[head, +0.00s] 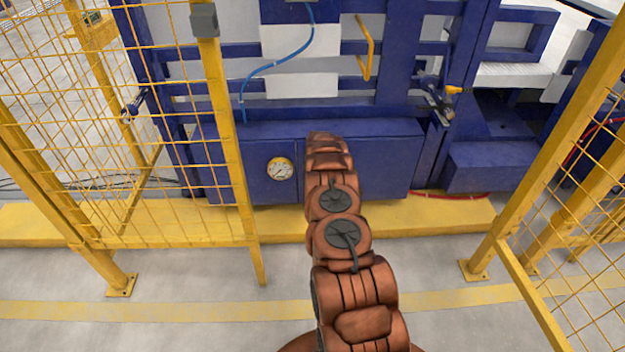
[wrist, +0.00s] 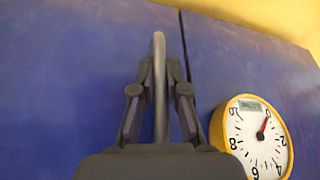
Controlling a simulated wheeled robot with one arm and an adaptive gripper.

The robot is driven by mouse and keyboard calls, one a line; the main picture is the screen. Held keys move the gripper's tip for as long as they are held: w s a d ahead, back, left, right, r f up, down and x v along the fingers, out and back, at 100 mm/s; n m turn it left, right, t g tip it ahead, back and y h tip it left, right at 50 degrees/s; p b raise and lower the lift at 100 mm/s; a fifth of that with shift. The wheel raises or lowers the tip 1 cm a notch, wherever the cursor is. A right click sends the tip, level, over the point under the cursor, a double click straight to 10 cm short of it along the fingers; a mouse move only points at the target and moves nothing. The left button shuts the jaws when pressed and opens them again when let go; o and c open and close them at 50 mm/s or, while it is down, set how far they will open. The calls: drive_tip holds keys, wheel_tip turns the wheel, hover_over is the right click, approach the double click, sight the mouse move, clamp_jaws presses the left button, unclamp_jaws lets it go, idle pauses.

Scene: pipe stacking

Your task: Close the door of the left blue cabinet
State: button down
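The blue cabinet (head: 391,160) stands low behind the yellow platform in the head view, with my arm across its middle. In the wrist view its blue panels (wrist: 75,75) fill most of the picture, and a thin dark seam runs between two of them. The panels look about flush at the seam. A grey upright bar handle (wrist: 159,60) stands in front of the left panel. My gripper (wrist: 160,72) has one finger on each side of this bar. Whether the fingers press on it is unclear. My arm hides the gripper and handle in the head view.
A round yellow-rimmed gauge (head: 280,169) sits on the cabinet front; it also shows in the wrist view (wrist: 255,138), right of the gripper. Yellow mesh fences (head: 240,165) stand left and right. A low yellow platform (head: 440,215) runs along the front. The grey floor before it is clear.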

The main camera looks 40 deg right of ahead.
drive_tip(key=shift+w+d+r, duration=0.2)
drive_tip(key=shift+d+r, duration=0.05)
drive_tip(key=shift+r, duration=0.05)
drive_tip(key=c, duration=1.5)
unclamp_jaws()
drive_tip(key=shift+c, duration=0.2)
drive_tip(key=o, duration=0.3)
drive_tip(key=shift+f, duration=0.1)
drive_tip(key=shift+o, duration=0.2)
drive_tip(key=shift+s+a, duration=0.1)
drive_tip(key=v, duration=1.2)
drive_tip(key=shift+a, duration=0.1)
